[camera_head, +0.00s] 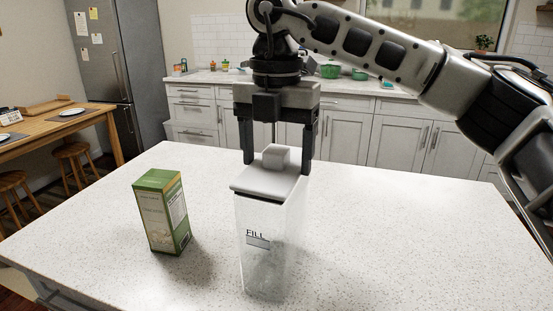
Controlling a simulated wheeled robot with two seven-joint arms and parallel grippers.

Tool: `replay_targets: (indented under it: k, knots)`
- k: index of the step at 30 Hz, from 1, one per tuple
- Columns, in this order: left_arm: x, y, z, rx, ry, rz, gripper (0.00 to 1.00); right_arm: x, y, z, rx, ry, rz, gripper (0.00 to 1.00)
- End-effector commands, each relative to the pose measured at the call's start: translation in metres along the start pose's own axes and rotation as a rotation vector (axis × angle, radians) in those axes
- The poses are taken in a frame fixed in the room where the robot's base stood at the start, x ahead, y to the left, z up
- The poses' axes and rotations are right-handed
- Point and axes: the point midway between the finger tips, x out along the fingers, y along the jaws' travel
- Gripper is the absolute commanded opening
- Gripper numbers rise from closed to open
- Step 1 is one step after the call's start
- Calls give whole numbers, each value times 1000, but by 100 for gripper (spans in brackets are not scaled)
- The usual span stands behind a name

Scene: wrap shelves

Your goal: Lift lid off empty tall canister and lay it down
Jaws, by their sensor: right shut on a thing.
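The tall clear canister (270,245) stands upright on the white speckled counter, with "FILL" printed on its front. No contents show through its walls. Its pale square lid (258,183) with a block-shaped knob (275,155) is at the canister's top. A thin dark line runs under the lid's edge; I cannot tell whether it is seated or slightly raised. My right gripper (277,168) points straight down, one finger on each side of the lid, shut on it. The far sides of the fingers' contact are hidden. My left gripper is not in view.
A green and tan box (162,212) stands on the counter left of the canister. The counter (400,240) is clear to the right of the canister. A wooden table (60,128) with stools and a back counter with bowls are farther off.

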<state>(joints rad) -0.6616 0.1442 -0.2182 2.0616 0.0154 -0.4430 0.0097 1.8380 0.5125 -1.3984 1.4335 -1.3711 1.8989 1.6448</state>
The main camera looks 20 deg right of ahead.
Motion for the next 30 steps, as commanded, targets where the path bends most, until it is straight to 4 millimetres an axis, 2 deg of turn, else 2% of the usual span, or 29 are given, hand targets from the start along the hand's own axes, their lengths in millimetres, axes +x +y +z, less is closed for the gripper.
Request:
replay_targets:
  k: [4,8,14,21,30]
  knots:
    - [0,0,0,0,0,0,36,-23,1,0,-1,-2,4,50]
    - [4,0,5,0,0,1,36,-42,-9,-17,-5,-4,5,50]
    - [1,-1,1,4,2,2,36,-86,-26,-46,-2,-7,4,50]
    - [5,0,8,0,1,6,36,-103,-49,-90,-3,-4,2,50]
    - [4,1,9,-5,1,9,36,-118,-64,-119,0,-1,2,50]
